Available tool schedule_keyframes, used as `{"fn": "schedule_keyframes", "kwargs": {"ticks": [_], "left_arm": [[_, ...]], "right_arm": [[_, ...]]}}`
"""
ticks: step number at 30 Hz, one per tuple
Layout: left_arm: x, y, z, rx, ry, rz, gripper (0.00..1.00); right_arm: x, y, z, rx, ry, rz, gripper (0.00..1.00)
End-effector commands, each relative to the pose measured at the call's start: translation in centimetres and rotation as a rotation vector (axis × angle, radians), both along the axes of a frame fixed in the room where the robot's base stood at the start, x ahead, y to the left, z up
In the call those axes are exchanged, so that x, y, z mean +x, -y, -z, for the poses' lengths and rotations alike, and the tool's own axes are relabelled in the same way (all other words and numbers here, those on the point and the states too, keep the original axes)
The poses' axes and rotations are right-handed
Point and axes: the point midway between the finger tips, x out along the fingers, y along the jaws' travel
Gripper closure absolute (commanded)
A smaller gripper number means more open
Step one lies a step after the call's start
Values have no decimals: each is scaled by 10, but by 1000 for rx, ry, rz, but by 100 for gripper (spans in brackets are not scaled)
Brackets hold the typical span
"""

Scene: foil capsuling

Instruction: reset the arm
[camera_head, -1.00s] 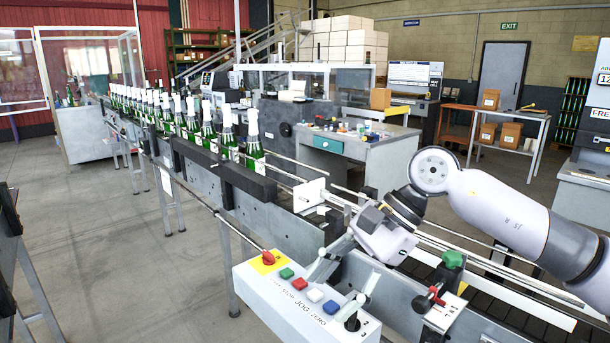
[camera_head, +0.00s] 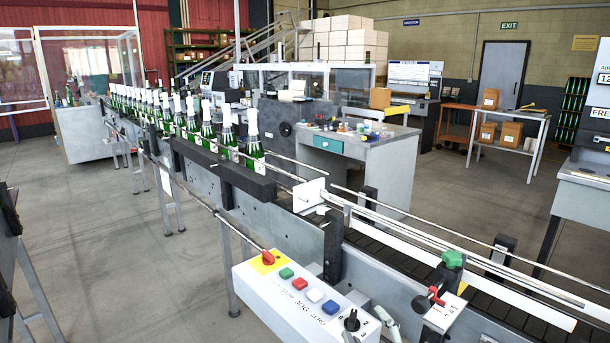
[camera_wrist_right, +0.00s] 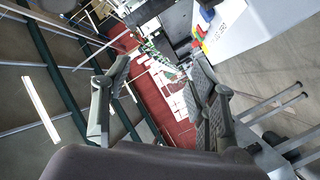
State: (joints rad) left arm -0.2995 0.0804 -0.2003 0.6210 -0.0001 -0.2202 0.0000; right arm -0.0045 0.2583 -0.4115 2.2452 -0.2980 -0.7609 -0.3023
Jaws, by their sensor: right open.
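My right gripper (camera_head: 370,330) shows only as pale fingertips at the bottom edge of the head view, beside the black selector knob (camera_head: 352,320) of the control box. In the right wrist view my right gripper (camera_wrist_right: 160,70) is open, its two fingers wide apart with nothing between them. The white control box (camera_head: 262,292) carries a red knob (camera_head: 268,257) and coloured buttons; it also shows at the upper right of the right wrist view (camera_wrist_right: 245,22). The rest of my right arm is out of the head view. My left gripper is in neither view.
The conveyor (camera_head: 245,212) runs from back left to front right, with green bottles (camera_head: 252,140) in white-topped rows at its far part. A lever unit with a green knob (camera_head: 452,259) stands right of the control box. The grey floor (camera_head: 110,260) at left is clear.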

Motion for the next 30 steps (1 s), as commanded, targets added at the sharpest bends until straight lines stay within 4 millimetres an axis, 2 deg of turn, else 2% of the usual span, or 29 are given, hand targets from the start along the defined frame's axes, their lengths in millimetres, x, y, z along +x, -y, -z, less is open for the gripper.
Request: {"fn": "schedule_keyframes", "kwargs": {"ticks": [1, 3, 6, 9, 15, 21, 24, 30], "left_arm": [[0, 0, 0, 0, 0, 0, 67], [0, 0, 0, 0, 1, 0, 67], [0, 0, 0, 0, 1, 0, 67], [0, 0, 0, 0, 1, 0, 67], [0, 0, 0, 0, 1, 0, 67], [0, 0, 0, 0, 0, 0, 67], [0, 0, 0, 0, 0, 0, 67], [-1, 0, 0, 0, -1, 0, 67]], "right_arm": [[-18, 14, 34, 62, -134, 54, 47], [-45, 33, 76, 142, -314, 132, 47], [-90, 53, 124, 232, -539, 235, 47], [-133, 65, 158, 293, -713, 321, 47], [-206, 80, 196, 371, -971, 455, 47], [-273, 89, 216, 419, -1180, 572, 47], [-261, 87, 244, 412, -1181, 568, 47], [-252, 85, 302, 402, -1203, 571, 47]]}}
